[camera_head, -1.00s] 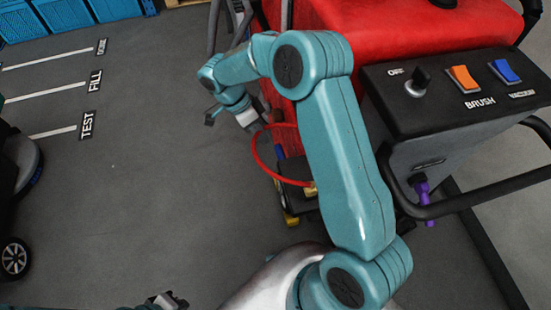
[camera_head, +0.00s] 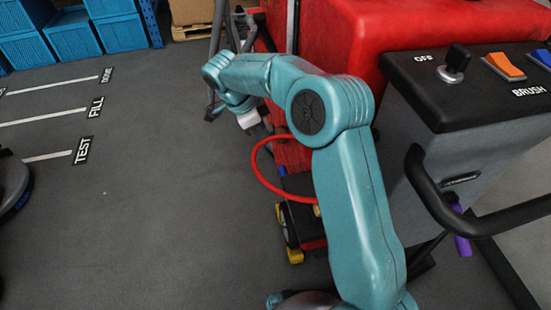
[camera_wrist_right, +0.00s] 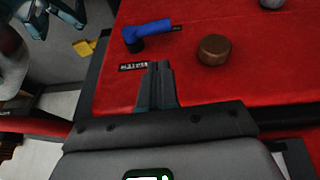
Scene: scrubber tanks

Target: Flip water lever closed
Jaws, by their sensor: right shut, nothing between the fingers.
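The water lever (camera_wrist_right: 150,32) shows in the right wrist view as a blue handle on a dark pivot, on a red panel (camera_wrist_right: 255,35). It points to the right in that picture. A small black label (camera_wrist_right: 133,67), apparently reading WATER, sits just below it. My right gripper (camera_wrist_right: 159,70) is shut and empty, its fingertips beside the label and below the lever, apart from the handle. In the head view my right arm reaches toward the side of the red machine (camera_head: 345,40), and its fingers cannot be made out. My left gripper is not in view.
A round brown knob (camera_wrist_right: 212,50) stands right of the lever. A red hose (camera_head: 262,172) loops beside the machine. A control panel (camera_head: 470,85) with switches and a black handlebar (camera_head: 435,205) are at the right. Open grey floor (camera_head: 150,200) lies to the left.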

